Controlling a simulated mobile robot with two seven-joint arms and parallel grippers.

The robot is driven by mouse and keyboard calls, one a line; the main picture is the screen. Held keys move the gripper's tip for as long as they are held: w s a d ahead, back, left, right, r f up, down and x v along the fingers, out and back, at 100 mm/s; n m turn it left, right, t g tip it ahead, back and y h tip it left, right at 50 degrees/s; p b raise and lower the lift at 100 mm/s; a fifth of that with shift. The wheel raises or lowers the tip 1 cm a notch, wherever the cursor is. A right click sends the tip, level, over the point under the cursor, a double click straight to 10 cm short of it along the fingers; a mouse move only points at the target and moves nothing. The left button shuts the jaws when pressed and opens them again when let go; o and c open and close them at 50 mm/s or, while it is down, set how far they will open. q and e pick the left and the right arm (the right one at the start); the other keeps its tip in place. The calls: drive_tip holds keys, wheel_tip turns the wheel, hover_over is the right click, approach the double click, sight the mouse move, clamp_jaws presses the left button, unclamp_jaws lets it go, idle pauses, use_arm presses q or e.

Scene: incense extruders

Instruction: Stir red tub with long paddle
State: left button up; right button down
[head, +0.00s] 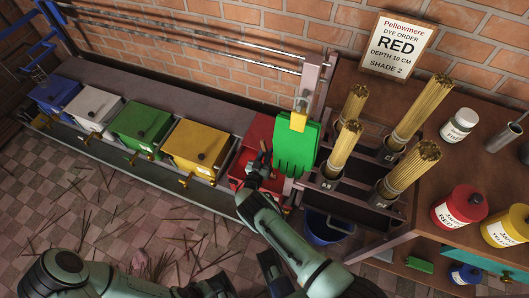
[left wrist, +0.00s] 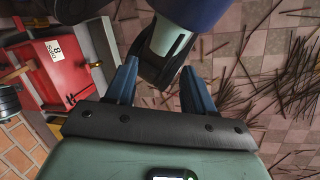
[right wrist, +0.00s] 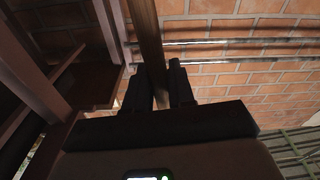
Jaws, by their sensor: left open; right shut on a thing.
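The red tub (head: 259,130) stands at the right end of the row of tubs in the head view, partly covered by my right arm and a green glove. It also shows at the left of the left wrist view (left wrist: 55,78). My right gripper (head: 262,160) is over the red tub. In the right wrist view it (right wrist: 158,80) is shut on a wooden shaft (right wrist: 148,35), likely the long paddle's handle; its ends are out of view. My left gripper (left wrist: 160,78) is open and empty, apart from the red tub.
Yellow (head: 197,142), green, white and blue tubs stand to the left. The green glove (head: 297,148) hangs beside the red tub. A rack of stick bundles (head: 345,145) and dye jars (head: 459,207) stand right. A blue bucket (head: 325,228) is below. Sticks litter the floor.

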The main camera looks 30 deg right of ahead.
use_arm(q)
drive_tip(key=shift+f, duration=0.1)
drive_tip(key=shift+w+a+f+t+y+b, duration=0.4)
drive_tip(key=shift+w+a+f+t+b, duration=0.4)
drive_tip(key=shift+w+a+f+b, duration=1.15)
drive_tip(key=shift+w+a+f+t+y+b, duration=0.65)
drive_tip(key=shift+w+f+b, duration=0.8)
drive_tip(key=shift+w, duration=1.5)
use_arm(e)
drive_tip(key=shift+w+a, duration=2.6)
drive_tip(key=shift+w, duration=0.3)
use_arm(q)
drive_tip(key=s+d+r+g+h+p, duration=0.2)
drive_tip(key=s+d+r+p, duration=0.3)
drive_tip(key=s+r+p, duration=0.5)
drive_tip(key=shift+s+d+g, duration=0.2)
drive_tip(key=shift+s+g, duration=0.5)
drive_tip(key=shift+g, duration=0.05)
use_arm(e)
wheel_tip(320, 180, up, 14)
drive_tip(key=shift+f, duration=0.15)
use_arm(q)
drive_tip(key=r+p, duration=0.2)
drive_tip(key=w+r+p, duration=0.1)
drive_tip(key=r+p, duration=0.2)
drive_tip(key=shift+r, duration=0.1)
use_arm(e)
wheel_tip(320, 180, up, 7)
drive_tip(key=shift+s+f, duration=0.1)
drive_tip(key=shift+s, duration=0.05)
